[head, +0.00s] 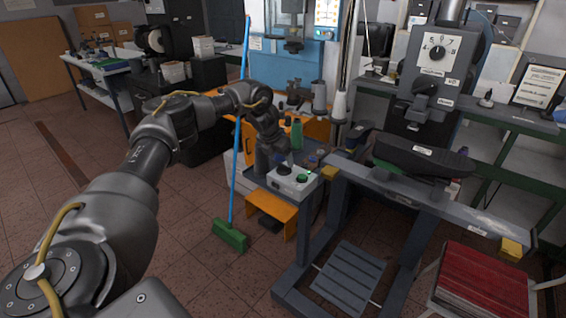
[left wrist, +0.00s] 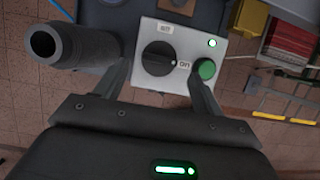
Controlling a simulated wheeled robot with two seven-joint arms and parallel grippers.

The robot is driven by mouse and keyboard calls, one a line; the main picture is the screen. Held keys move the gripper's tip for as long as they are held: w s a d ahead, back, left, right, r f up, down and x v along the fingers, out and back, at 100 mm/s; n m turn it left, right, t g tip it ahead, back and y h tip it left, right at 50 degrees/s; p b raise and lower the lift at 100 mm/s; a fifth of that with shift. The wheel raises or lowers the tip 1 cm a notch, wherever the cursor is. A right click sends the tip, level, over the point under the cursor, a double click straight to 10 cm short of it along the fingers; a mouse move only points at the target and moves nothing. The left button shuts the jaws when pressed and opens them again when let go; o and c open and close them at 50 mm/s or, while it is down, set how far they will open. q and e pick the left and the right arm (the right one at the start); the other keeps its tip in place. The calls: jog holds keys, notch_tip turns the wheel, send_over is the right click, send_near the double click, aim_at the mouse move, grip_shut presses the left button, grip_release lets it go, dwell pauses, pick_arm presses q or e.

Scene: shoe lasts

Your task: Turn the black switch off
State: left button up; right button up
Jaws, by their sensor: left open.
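The black switch (left wrist: 157,58) is a round knob on a pale control box (left wrist: 150,90), which also shows in the head view (head: 290,184). Its white mark points right, toward the label reading ON; another label, apparently OFF, sits above the knob. My left gripper (left wrist: 160,68) is open, with one finger on each side of the knob; I cannot tell whether they touch it. In the head view my left gripper (head: 278,162) is over the box and partly hides the knob. My right gripper is not in view.
A green button (left wrist: 206,68) lies right beside the right finger, with a lit green lamp (left wrist: 212,43) above it. A dark cylinder (left wrist: 70,45) stands left of the box. A green broom (head: 231,236) leans nearby. A machine frame (head: 420,195) stands to the right.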

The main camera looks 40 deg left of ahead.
aim_at(283, 166)
pick_arm(q)
jog(key=shift+x, duration=2.1)
jog(key=shift+p, duration=0.3)
jog(key=c, duration=1)
